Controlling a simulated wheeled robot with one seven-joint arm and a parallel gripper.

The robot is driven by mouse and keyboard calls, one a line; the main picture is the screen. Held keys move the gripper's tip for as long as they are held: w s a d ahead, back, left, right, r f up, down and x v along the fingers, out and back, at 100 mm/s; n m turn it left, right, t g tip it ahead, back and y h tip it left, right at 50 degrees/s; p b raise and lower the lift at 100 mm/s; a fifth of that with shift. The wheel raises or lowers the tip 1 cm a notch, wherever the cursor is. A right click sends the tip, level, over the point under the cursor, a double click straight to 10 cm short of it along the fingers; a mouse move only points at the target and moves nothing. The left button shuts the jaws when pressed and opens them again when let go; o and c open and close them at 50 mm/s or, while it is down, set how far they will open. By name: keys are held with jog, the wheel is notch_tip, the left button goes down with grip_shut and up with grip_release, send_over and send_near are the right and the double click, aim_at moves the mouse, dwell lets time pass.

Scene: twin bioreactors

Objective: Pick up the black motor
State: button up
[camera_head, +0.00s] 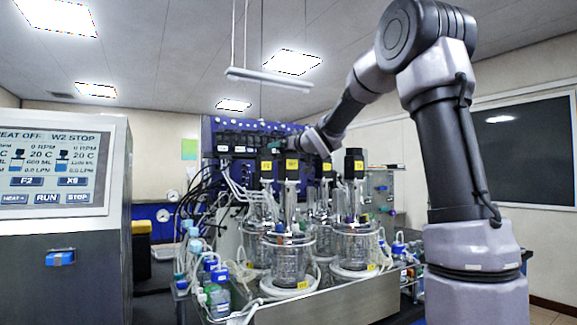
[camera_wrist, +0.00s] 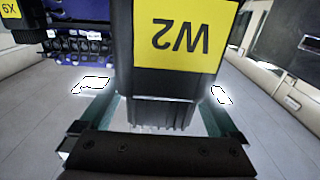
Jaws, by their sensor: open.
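A black motor with a yellow label reading W2 (camera_wrist: 165,85) fills the upper middle of the wrist view, upside down there. My gripper (camera_wrist: 163,108) is open, with one finger showing on each side of the motor's ribbed end. I cannot tell whether the fingers touch it. In the head view several black motors with yellow labels stand upright on the glass vessels; one is in the middle (camera_head: 292,170). My gripper (camera_head: 313,145) is behind and above them, partly hidden by the motors. Which of these is the W2 motor is too small to tell for sure.
Other black motors (camera_head: 354,164) stand close by. Glass vessels (camera_head: 288,262) with tubing fill the metal tray (camera_head: 340,306) below. Cables and a blue panel (camera_head: 222,133) lie behind. A control screen (camera_head: 52,168) stands at the left. The space above the motors is open.

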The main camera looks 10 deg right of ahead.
grip_shut()
jog(key=shift+r, duration=0.15)
jog(key=shift+r, duration=0.1)
